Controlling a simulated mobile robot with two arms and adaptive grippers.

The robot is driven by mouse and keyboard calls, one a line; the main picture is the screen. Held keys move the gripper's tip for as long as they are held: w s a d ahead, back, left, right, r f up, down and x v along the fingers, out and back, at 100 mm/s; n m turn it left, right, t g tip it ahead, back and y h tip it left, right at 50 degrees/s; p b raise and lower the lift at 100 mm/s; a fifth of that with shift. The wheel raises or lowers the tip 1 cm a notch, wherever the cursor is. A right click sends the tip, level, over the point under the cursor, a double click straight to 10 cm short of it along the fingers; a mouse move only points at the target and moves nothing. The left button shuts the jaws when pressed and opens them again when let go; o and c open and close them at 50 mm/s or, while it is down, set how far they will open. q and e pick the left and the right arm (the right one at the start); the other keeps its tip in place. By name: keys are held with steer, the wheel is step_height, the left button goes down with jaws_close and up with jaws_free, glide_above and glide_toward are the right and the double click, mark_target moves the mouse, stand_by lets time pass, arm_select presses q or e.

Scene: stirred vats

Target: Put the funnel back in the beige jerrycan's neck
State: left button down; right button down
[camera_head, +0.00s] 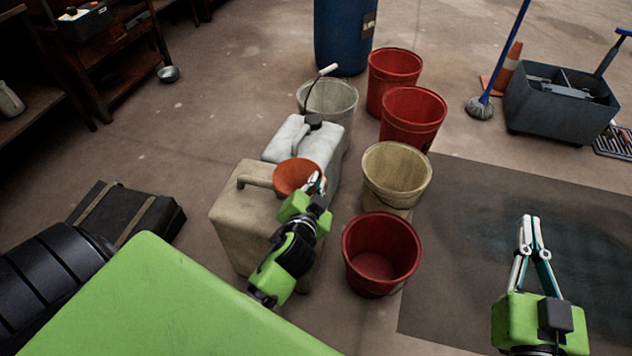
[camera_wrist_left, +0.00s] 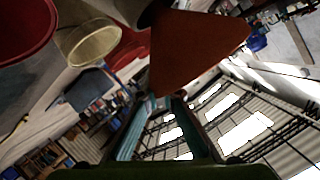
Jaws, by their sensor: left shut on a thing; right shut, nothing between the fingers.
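The orange funnel (camera_head: 295,176) is held by my left gripper (camera_head: 318,184), which is shut on it at its right side. In the head view the funnel appears over the top of the beige jerrycan (camera_head: 236,215). It hides the jerrycan's neck, so I cannot tell whether its spout is in the neck or above it. In the left wrist view the funnel (camera_wrist_left: 195,50) fills the upper middle, in front of the fingers (camera_wrist_left: 165,105). My right gripper (camera_head: 532,222) is shut and empty over the dark mat at the right.
A white jerrycan (camera_head: 283,138) with a dark cap stands behind the beige one. Red buckets (camera_head: 381,252), a cream bucket (camera_head: 397,175) and a whitish bucket (camera_head: 330,97) stand close by. A blue drum (camera_head: 345,35) is behind. The dark mat (camera_head: 470,200) is mostly clear.

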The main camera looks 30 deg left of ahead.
arm_select(q)
steer(key=shift+f, duration=0.1)
arm_select(e)
steer(key=shift+r, duration=0.2)
arm_select(q)
steer(key=c, duration=2.2)
jaws_free()
steer(key=shift+o, duration=0.2)
